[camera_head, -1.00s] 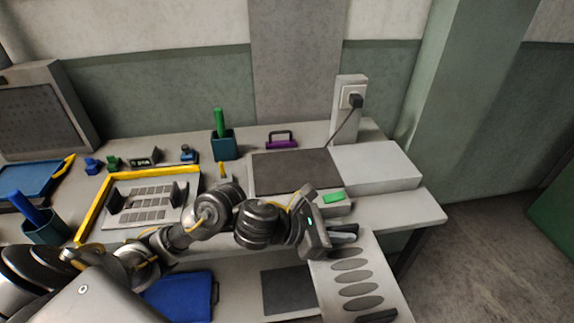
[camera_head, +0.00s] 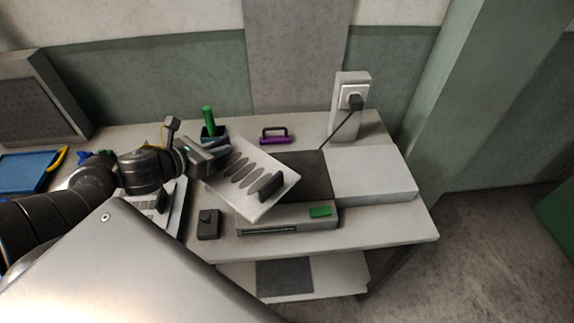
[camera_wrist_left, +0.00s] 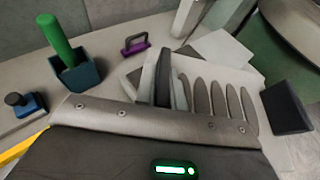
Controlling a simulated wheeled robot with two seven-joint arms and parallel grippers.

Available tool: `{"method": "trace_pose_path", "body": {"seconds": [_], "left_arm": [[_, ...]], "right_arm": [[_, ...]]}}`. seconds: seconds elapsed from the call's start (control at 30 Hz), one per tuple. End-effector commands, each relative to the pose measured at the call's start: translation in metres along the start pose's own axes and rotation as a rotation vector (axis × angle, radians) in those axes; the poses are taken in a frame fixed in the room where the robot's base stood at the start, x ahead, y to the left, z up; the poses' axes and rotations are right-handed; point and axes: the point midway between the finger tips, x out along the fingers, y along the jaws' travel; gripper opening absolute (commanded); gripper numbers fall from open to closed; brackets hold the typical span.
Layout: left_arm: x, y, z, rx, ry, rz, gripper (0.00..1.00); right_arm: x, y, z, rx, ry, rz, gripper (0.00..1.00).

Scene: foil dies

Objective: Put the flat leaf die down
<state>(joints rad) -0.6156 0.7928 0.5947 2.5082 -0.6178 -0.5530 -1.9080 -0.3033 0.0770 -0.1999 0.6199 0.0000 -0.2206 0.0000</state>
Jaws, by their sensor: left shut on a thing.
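My left gripper (camera_head: 222,156) is shut on the flat leaf die (camera_head: 247,206), a pale plate with several dark leaf-shaped ovals and a dark upright block at its far end from the gripper. I hold it by its left edge over the worktop (camera_head: 390,227), turned at an angle; whether it touches anything beneath cannot be told. In the left wrist view the die (camera_wrist_left: 174,62) extends beyond the gripper (camera_wrist_left: 168,85), its ovals fanning away and the dark block at right. My right gripper is not in view.
A machine with a green button (camera_head: 320,212) stands below the die. A dark pad and a white flat-topped box (camera_head: 370,175) lie right. A small dark block (camera_head: 208,224), a teal cup (camera_head: 218,139) and a purple handle (camera_head: 276,140) are nearby. A shelf (camera_head: 335,272) runs below.

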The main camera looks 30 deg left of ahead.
Motion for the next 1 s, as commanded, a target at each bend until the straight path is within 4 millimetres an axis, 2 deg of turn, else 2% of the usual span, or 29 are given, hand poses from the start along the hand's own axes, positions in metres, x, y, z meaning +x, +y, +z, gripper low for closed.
{"method": "trace_pose_path", "body": {"seconds": [0.13,0.27,0.57,0.73,0.77,0.87,0.9,1.0], "left_arm": [[-0.005,0.005,0.001,-0.007,-0.004,0.011,0.00],[0.002,0.005,-0.003,-0.005,-0.005,0.011,0.00],[0.048,0.004,-0.009,0.001,-0.008,0.011,0.00],[0.074,0.004,-0.003,-0.006,-0.009,0.014,0.00],[0.077,0.004,0.002,-0.014,-0.009,0.015,0.00],[0.096,0.002,0.002,-0.014,-0.007,0.010,0.00],[0.107,0.002,-0.007,-0.022,-0.006,0.010,0.00],[0.126,0.001,-0.018,-0.019,-0.005,0.010,0.00]], "right_arm": [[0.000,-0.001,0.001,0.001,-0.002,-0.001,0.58],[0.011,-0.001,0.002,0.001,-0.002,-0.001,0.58],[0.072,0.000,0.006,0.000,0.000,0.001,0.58],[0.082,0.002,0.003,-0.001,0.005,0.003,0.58],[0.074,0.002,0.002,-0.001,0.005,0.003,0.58],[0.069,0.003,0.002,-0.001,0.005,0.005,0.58],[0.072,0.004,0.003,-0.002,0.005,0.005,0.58],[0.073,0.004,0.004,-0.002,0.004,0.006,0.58]]}}
